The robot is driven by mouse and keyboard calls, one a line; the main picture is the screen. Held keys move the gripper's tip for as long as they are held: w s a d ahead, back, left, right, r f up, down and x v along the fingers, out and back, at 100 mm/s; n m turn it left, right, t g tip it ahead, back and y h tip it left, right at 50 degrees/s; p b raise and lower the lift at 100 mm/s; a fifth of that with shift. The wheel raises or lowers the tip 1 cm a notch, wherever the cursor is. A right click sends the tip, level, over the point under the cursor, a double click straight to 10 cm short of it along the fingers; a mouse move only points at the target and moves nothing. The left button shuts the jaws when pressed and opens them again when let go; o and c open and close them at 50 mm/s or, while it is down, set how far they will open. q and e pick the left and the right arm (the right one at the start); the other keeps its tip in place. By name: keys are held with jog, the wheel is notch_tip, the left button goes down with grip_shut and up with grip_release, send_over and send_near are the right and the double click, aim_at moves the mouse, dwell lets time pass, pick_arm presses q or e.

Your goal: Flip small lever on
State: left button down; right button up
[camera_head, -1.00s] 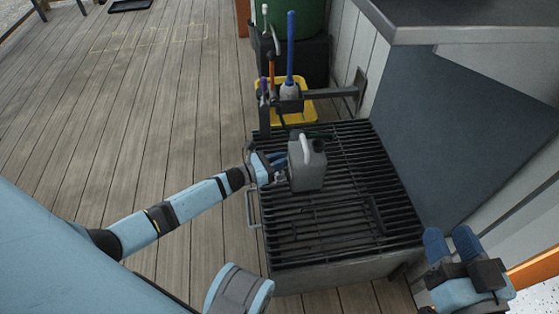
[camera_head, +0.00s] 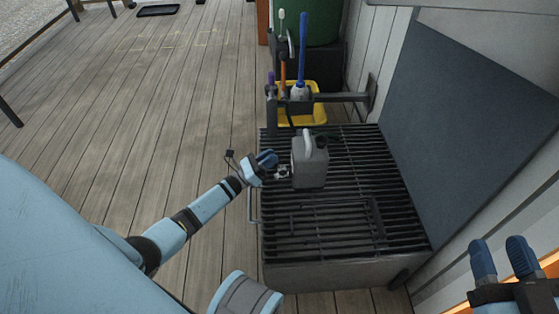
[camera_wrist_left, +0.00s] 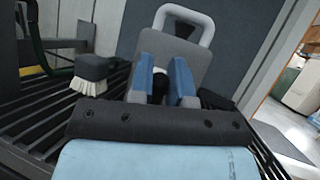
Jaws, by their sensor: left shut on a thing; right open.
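My left gripper (camera_head: 267,159) is at the left edge of a black slatted grate, just left of a grey canister (camera_head: 310,165). In the left wrist view its blue fingers (camera_wrist_left: 164,84) are close together on a small dark thing (camera_wrist_left: 159,88), which I cannot identify. The canister (camera_wrist_left: 180,48), with its pale handle, stands upright behind the fingers; I cannot tell whether they touch it. My right gripper (camera_head: 505,262) is open and empty at the lower right. I cannot clearly make out a small lever in either view.
The grate (camera_head: 325,230) lies on a low metal basin. A brush with white bristles (camera_wrist_left: 88,78) lies left of the fingers in the wrist view. Behind are a yellow tray (camera_head: 322,112), a blue-handled brush (camera_head: 302,55) and a green bin (camera_head: 318,20). A dark panel (camera_head: 455,120) leans right.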

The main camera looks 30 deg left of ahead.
pick_arm(q)
jog(key=shift+s+a+f+n+t, duration=0.2)
jog(key=shift+a+f+n+t, duration=0.15)
jog(key=shift+n+t, duration=0.35)
jog(key=shift+s+a+f+n+t, duration=0.2)
jog(key=shift+a+f+n+t, duration=0.15)
jog(key=shift+t, duration=0.55)
jog(key=c, duration=1.3)
grip_release()
jog(key=shift+c, duration=0.2)
jog(key=shift+s, duration=0.1)
jog(key=v, duration=0.7)
jog(key=shift+s+f, duration=0.1)
